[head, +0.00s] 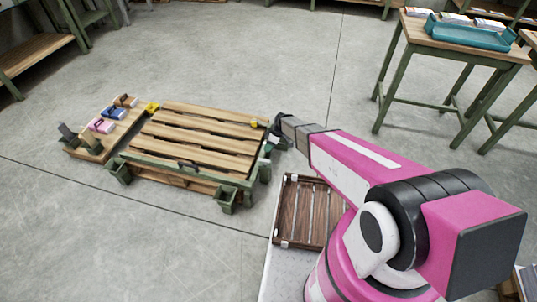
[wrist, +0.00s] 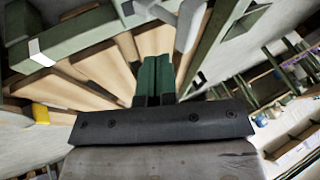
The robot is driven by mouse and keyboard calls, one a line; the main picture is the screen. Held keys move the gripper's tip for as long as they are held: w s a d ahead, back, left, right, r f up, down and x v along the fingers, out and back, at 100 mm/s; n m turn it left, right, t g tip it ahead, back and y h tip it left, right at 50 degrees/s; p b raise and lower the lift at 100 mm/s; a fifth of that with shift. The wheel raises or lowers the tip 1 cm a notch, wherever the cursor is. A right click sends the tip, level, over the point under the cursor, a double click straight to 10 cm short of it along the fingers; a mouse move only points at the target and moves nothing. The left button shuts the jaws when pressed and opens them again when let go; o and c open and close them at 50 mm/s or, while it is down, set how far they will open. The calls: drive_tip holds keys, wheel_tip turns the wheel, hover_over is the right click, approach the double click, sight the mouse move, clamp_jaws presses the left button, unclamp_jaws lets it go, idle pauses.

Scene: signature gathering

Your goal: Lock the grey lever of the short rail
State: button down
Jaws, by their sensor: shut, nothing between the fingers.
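A low slatted wooden platform (head: 195,138) with a green frame stands on the floor left of my arm. Its short right rail shows in the wrist view as a green bar (wrist: 75,40) with a white mark. A light grey piece (wrist: 188,22), apparently the grey lever, sticks out at the top of the wrist view, just beyond the fingertips. My gripper (wrist: 155,62) has its green fingers together and empty, pointing at this piece. I cannot tell whether they touch it.
A side board (head: 103,135) with pink, blue and brown blocks lies left of the platform. A yellow piece (head: 254,124) sits at the platform's far right corner. A brown slatted crate (head: 280,226) lies near my base. A table with a teal tray (head: 470,35) stands far right.

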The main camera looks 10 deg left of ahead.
drive_tip(key=s+v, duration=0.1)
drive_tip(key=v, duration=0.9)
drive_tip(key=shift+r, duration=0.25)
drive_tip(key=s+d+r+m+t+h, duration=0.1)
drive_tip(key=s+d+r+m, duration=0.3)
drive_tip(key=d, duration=0.7)
drive_tip(key=s+d+r+m+t+h, duration=0.2)
drive_tip(key=s+d+r+m, duration=0.3)
drive_tip(key=d+r+m, duration=0.3)
drive_tip(key=s+d+r+m+t+h, duration=0.1)
drive_tip(key=s+d+r+m, duration=0.4)
drive_tip(key=d+r, duration=0.4)
drive_tip(key=d+m, duration=0.1)
drive_tip(key=d, duration=0.3)
drive_tip(key=shift+s+d+r+h, duration=0.25)
drive_tip(key=shift+d+h, duration=0.05)
drive_tip(key=shift+d, duration=0.05)
drive_tip(key=shift+a, duration=0.1)
